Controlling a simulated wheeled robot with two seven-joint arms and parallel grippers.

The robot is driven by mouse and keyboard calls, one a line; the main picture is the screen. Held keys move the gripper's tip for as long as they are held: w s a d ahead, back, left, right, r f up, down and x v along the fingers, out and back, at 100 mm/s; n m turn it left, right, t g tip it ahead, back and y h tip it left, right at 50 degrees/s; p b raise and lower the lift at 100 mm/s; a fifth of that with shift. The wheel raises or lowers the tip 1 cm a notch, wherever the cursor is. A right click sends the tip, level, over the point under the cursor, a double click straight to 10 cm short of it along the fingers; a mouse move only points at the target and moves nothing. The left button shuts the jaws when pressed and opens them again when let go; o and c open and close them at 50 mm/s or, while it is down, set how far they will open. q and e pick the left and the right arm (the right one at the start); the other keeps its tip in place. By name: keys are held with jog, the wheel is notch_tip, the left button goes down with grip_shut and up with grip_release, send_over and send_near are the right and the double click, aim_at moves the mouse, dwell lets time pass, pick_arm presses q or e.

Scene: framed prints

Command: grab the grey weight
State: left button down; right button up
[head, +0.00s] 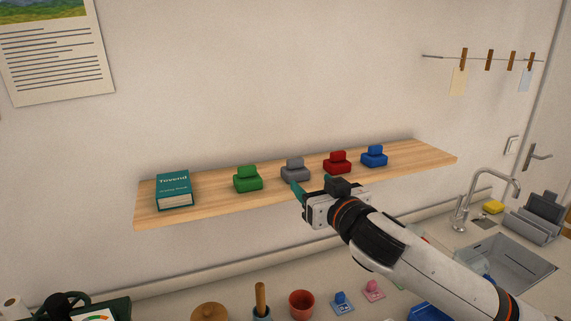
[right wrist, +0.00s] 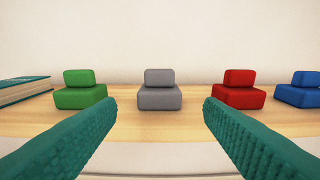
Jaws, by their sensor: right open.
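The grey weight (head: 295,172) is a block with a smaller block on top, standing on the wooden wall shelf (head: 215,206) between a green weight (head: 248,180) and a red weight (head: 338,163). My right gripper (head: 309,188) is at the shelf's front edge, just in front of the grey weight. In the right wrist view, the grey weight (right wrist: 159,92) stands between and beyond the two teal fingers, which are apart and empty. They do not appear to touch it. My left gripper is not in view.
A blue weight (head: 374,157) stands right of the red one, and a teal book (head: 174,190) lies at the shelf's left end.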

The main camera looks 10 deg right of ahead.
aim_at(297, 164)
jog(key=x, duration=0.1)
jog(key=p+x, duration=0.1)
jog(key=x, duration=0.1)
jog(key=r+p+x, duration=0.1)
jog(key=x, duration=0.1)
jog(key=shift+w, duration=0.3)
jog(key=shift+w+a+f, duration=0.1)
jog(key=shift+w+f, duration=0.05)
jog(key=shift+w, duration=0.2)
jog(key=w+p, duration=0.2)
jog(key=w+a+p, duration=0.1)
jog(key=w, duration=0.1)
jog(key=shift+r, duration=0.4)
jog(key=shift+w+a+f, duration=0.1)
jog(key=shift+w+f, duration=0.15)
jog(key=shift+w, duration=0.45)
jog(key=shift+s, duration=0.1)
jog(key=c, duration=0.4)
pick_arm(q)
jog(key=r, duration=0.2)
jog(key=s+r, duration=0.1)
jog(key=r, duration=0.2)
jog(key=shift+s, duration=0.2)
pick_arm(e)
jog(key=shift+r, duration=0.1)
jog(key=c, duration=0.8)
